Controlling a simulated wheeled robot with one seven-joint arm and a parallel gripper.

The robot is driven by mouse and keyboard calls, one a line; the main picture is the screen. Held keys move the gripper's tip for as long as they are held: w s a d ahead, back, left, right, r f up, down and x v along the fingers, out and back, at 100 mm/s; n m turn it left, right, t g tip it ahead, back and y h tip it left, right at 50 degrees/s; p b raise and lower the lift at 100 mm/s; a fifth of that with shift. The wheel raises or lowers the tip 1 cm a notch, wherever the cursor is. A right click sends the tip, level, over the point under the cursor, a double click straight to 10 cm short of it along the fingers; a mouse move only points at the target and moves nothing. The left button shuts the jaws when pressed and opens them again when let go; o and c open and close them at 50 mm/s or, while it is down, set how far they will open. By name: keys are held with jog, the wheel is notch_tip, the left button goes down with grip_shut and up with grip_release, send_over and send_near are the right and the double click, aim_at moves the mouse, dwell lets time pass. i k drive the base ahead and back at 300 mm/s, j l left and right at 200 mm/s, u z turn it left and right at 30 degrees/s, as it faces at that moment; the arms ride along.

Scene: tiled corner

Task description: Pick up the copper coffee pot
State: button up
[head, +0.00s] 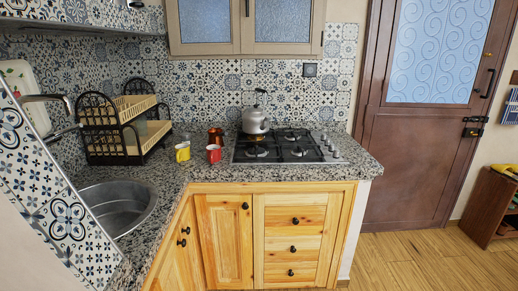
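A small copper coffee pot (216,136) stands upright on the granite counter (200,190), just left of the gas stove. A red mug (214,154) stands close in front of it and may hide its lower part. A yellow mug (183,152) stands to its left. My gripper is not in view, and nothing is seen touching the pot.
A grey kettle (256,122) sits on the stove (290,150). A dish rack (120,130) stands in the left corner behind the sink (118,205). Cabinets (285,235) front the counter. Wooden floor (430,268) is clear before the brown door (420,165).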

aim_at(216, 135)
jog(key=i+l+u, duration=0.1)
jog(key=i+u, duration=0.15)
jog(key=i, duration=0.25)
jog(key=i+l+u, duration=0.25)
jog(key=i, duration=0.3)
jog(key=i+l+u, duration=0.25)
jog(key=i, duration=0.25)
